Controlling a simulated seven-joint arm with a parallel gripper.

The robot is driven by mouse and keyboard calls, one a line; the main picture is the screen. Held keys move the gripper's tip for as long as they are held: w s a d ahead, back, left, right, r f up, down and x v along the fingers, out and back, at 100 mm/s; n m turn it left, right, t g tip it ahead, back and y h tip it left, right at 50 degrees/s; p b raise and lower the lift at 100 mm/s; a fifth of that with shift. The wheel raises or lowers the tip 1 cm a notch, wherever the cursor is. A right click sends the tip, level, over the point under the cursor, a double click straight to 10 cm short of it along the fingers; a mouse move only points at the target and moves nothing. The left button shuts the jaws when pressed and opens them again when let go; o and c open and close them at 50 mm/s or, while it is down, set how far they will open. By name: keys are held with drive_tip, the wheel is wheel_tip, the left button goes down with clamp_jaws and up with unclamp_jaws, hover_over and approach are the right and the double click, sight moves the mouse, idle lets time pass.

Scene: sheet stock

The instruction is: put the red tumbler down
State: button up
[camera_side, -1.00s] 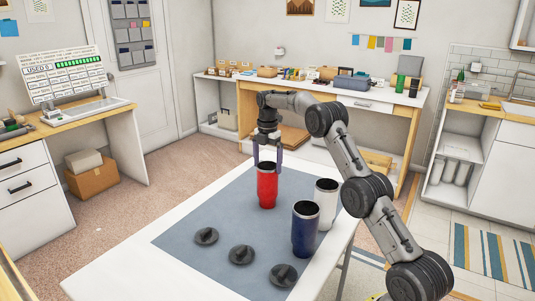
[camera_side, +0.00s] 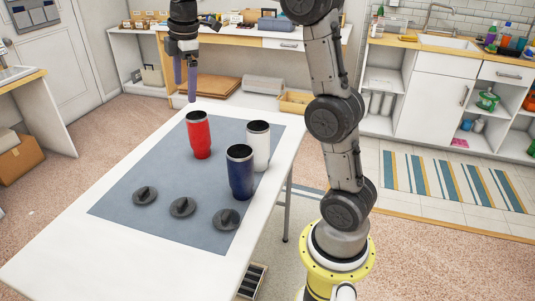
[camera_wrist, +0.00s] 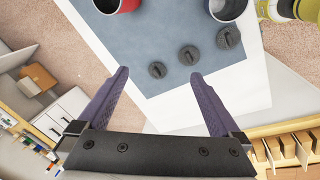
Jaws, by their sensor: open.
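The red tumbler (camera_side: 198,137) stands upright on the grey-blue mat (camera_side: 130,209), its open top uncovered. It shows only partly at the top edge of the wrist view (camera_wrist: 128,5). My gripper (camera_side: 185,90) is open and empty, above and apart from the tumbler, near the table's far edge. In the wrist view its two purple fingers (camera_wrist: 160,75) are spread with nothing between them.
A white tumbler (camera_side: 259,148) and a navy tumbler (camera_side: 240,173) stand to the right of the red one. Three dark lids (camera_side: 145,195) lie along the mat's front. A workbench (camera_side: 230,36) stands behind.

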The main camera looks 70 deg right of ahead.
drive_tip(key=s+a+r+m+t, duration=0.15)
drive_tip(key=s+a+m, duration=0.35)
drive_tip(key=s+a, duration=0.55)
drive_tip(key=s+a+f+m+t, duration=0.1)
drive_tip(key=s+f+m, duration=0.2)
drive_tip(key=s, duration=0.5)
drive_tip(key=s+a+f+m+t, duration=0.1)
drive_tip(key=s+a+f+m, duration=0.1)
drive_tip(key=s+f, duration=0.3)
drive_tip(key=s, duration=0.3)
drive_tip(key=shift+a+m+y, duration=0.15)
drive_tip(key=shift+m+y, duration=0.15)
drive_tip(key=shift+m, duration=0.1)
